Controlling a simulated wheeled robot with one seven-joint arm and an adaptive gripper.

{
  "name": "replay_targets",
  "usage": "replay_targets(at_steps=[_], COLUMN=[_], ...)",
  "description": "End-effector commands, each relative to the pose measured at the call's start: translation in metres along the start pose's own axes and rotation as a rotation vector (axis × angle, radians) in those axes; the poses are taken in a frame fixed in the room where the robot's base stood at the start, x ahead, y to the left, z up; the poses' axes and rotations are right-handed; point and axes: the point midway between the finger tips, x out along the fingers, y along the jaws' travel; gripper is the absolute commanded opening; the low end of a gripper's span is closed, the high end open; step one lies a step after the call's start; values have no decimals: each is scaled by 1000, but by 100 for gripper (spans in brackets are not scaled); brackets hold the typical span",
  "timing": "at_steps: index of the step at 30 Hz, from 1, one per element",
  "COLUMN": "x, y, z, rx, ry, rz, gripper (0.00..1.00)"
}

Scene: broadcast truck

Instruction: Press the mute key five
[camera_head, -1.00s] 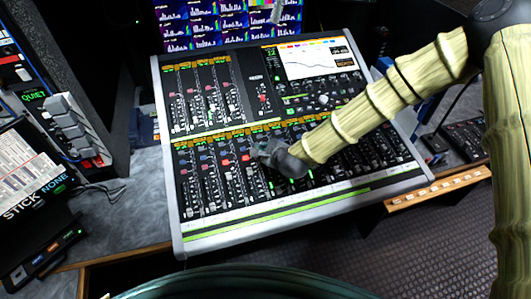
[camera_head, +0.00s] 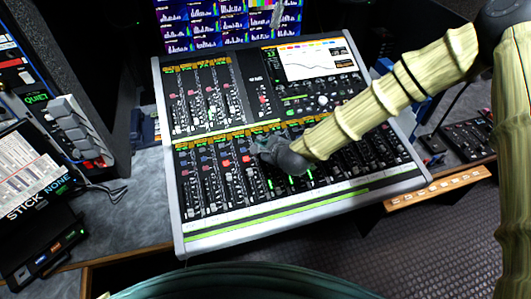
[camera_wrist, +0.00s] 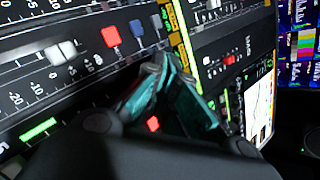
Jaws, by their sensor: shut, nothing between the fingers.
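The mixing console (camera_head: 180,215) has rows of channel strips with faders and small red and blue keys. In the head view, one red key (camera_head: 227,163) is just left of my gripper (camera_head: 258,147), and another red key (camera_head: 245,159) is close to its fingertips. My gripper is shut and empty, low over the strips. In the wrist view, the teal fingers (camera_wrist: 160,68) come together over the panel, near a red key (camera_wrist: 110,36) and a blue key (camera_wrist: 138,30). Another red key (camera_wrist: 153,124) shows between the finger links. Number labels are unreadable; contact with a key cannot be told.
A screen (camera_head: 320,60) is set in the console's upper right, with a monitor wall (camera_head: 215,25) behind. A grey key unit (camera_head: 75,125) stands at the left. A wooden-edged ledge with a small device (camera_head: 465,135) is at the right.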

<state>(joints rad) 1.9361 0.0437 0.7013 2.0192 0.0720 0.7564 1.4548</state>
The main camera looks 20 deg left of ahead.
Motion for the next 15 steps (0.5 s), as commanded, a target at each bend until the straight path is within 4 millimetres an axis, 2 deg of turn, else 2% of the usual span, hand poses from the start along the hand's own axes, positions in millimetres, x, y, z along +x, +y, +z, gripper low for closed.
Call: replay_targets(at_steps=[15], x=[-29], y=[-22], z=[22], rx=[0], ry=[-1], rz=[-1], gripper=[0])
